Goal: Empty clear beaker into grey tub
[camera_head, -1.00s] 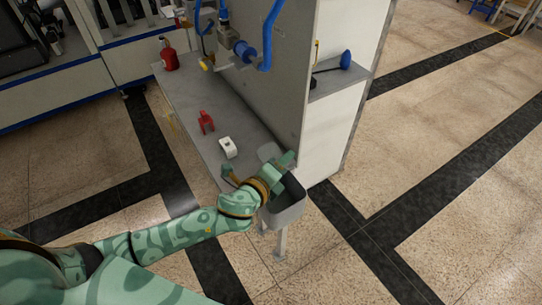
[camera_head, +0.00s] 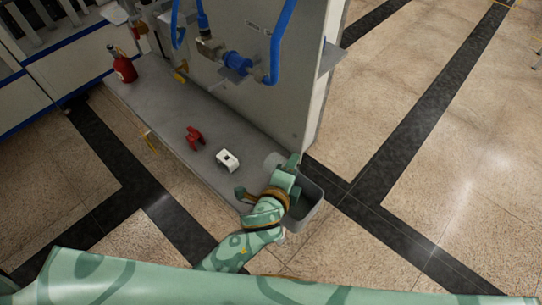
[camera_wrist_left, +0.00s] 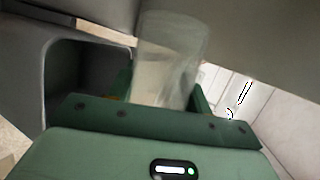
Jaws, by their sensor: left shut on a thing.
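My left gripper (camera_head: 287,176) is shut on the clear beaker (camera_wrist_left: 172,48). The beaker stands out between the green fingers in the left wrist view and looks see-through. In the head view the beaker (camera_head: 273,161) shows only as a pale patch beside the gripper. I cannot tell its tilt or what is inside it. The grey tub (camera_head: 312,211) is at the bench's near right end, open at the top, just right of the gripper and partly hidden by it. The tub's wall (camera_wrist_left: 52,60) seems to show at left in the left wrist view. My right gripper is not in view.
The grey bench (camera_head: 160,105) carries a white block-like item (camera_head: 227,160), a red clamp-like item (camera_head: 194,138) and a red bottle (camera_head: 123,66). A tall grey panel (camera_head: 262,90) with blue hoses (camera_head: 284,40) rises behind. Floor is clear at right.

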